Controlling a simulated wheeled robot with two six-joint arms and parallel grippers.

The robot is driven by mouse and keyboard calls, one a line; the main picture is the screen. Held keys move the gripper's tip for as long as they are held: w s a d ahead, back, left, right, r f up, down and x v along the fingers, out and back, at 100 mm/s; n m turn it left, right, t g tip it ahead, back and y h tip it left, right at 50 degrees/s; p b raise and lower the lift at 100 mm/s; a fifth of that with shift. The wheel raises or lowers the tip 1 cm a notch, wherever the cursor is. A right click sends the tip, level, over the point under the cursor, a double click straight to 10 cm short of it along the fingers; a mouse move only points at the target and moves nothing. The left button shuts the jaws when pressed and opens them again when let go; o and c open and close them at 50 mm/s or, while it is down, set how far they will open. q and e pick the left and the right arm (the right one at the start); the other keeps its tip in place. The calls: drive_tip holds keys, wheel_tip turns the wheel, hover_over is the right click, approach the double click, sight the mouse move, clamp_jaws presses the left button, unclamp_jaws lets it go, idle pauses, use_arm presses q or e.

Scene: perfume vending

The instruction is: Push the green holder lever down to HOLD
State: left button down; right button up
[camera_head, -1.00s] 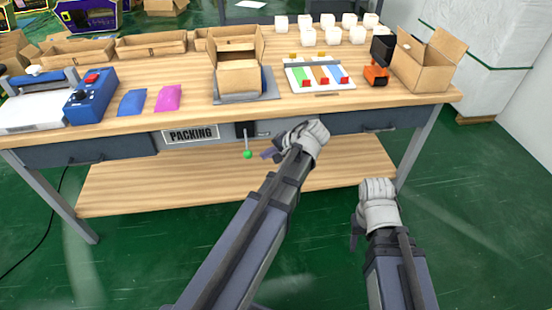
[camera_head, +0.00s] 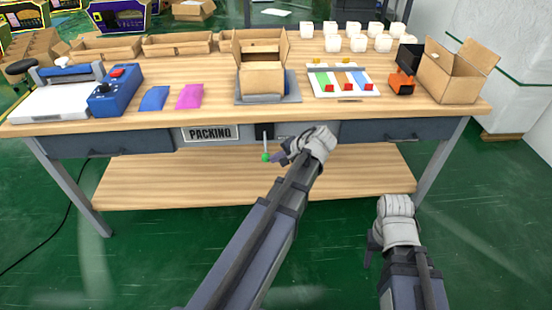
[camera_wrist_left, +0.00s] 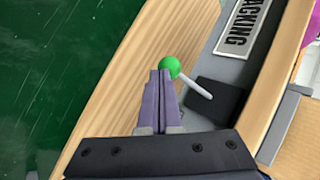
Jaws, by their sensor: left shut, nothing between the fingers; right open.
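The green holder lever is a pale stem with a green ball knob (camera_head: 265,157) at its end. It comes out of a black plate on the table's front, right of the PACKING sign (camera_head: 210,133). The knob and stem also show in the left wrist view (camera_wrist_left: 168,67). My left gripper (camera_head: 281,157) is shut and empty, its fingertips close to the right of the knob. In the wrist view its fingertips (camera_wrist_left: 160,76) overlap the knob's edge; I cannot tell whether they touch. My right gripper (camera_head: 372,250) is open and empty, low in front of the table.
The wooden table (camera_head: 215,105) bears an open cardboard box (camera_head: 262,78), a blue device (camera_head: 115,92), blue and pink packets and several white cubes. A lower shelf (camera_head: 150,180) lies behind and below the lever. The green floor before the table is clear.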

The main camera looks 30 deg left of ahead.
use_arm(q)
drive_tip(key=shift+w+f+b, duration=0.1)
drive_tip(key=shift+f+b, duration=0.25)
drive_tip(key=shift+f, duration=0.35)
use_arm(e)
drive_tip(key=shift+f, duration=0.7)
use_arm(q)
drive_tip(key=shift+r, duration=0.15)
use_arm(e)
drive_tip(key=shift+r, duration=0.1)
use_arm(q)
drive_tip(key=shift+a+r+p, duration=0.1)
drive_tip(key=shift+r+p, duration=0.55)
drive_tip(key=shift+p, duration=0.2)
use_arm(e)
drive_tip(key=shift+r, duration=0.7)
